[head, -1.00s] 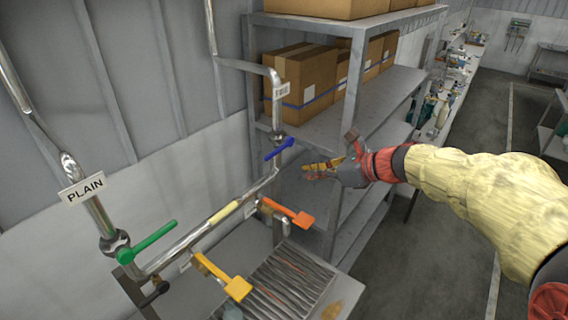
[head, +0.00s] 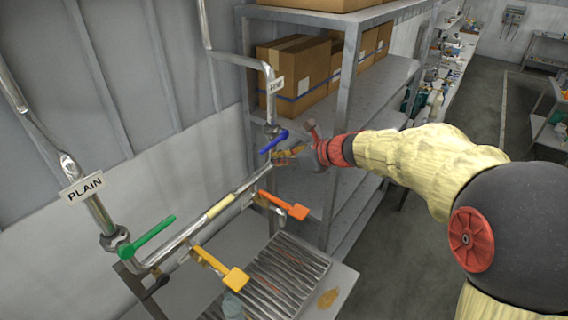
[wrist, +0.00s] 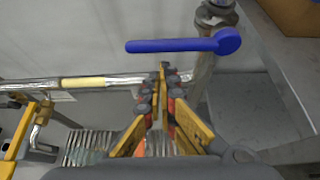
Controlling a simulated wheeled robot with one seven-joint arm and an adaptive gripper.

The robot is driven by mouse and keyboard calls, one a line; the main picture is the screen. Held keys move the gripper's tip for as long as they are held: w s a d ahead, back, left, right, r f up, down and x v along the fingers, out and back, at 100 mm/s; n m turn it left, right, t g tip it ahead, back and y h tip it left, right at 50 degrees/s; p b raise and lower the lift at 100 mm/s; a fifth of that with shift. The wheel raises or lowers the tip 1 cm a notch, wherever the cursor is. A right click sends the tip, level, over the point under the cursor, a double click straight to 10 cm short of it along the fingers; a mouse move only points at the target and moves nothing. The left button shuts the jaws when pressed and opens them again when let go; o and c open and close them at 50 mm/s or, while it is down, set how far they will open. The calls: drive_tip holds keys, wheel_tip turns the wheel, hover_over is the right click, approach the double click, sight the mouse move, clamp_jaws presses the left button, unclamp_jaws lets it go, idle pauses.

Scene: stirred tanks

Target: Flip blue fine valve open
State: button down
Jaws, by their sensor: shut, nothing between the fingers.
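The blue valve handle (head: 274,142) sits on the vertical pipe marked with a small tag at the back. In the wrist view the blue handle (wrist: 184,44) lies nearly level, its round hub at the right beside the pipe and its bar reaching left. My gripper (head: 278,156) is shut and empty, close beside and just below the blue handle in the head view. In the wrist view its fingertips (wrist: 163,70) meet a little below the middle of the bar in the picture. I cannot tell whether they touch it.
A green handle (head: 146,236) is on the pipe labelled PLAIN. Orange (head: 284,205) and yellow (head: 222,270) handles stick out from the lower pipe above a slatted tray (head: 268,282). A grey shelf unit (head: 345,130) with cardboard boxes (head: 300,68) stands close behind my arm.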

drive_tip(key=shift+w+a+r, duration=0.1)
drive_tip(key=shift+w+r, duration=0.1)
drive_tip(key=shift+r, duration=0.15)
drive_tip(key=shift+s, duration=0.1)
drive_tip(key=shift+r, duration=0.15)
drive_tip(key=shift+r+p, duration=0.2)
drive_tip(key=shift+p, duration=0.4)
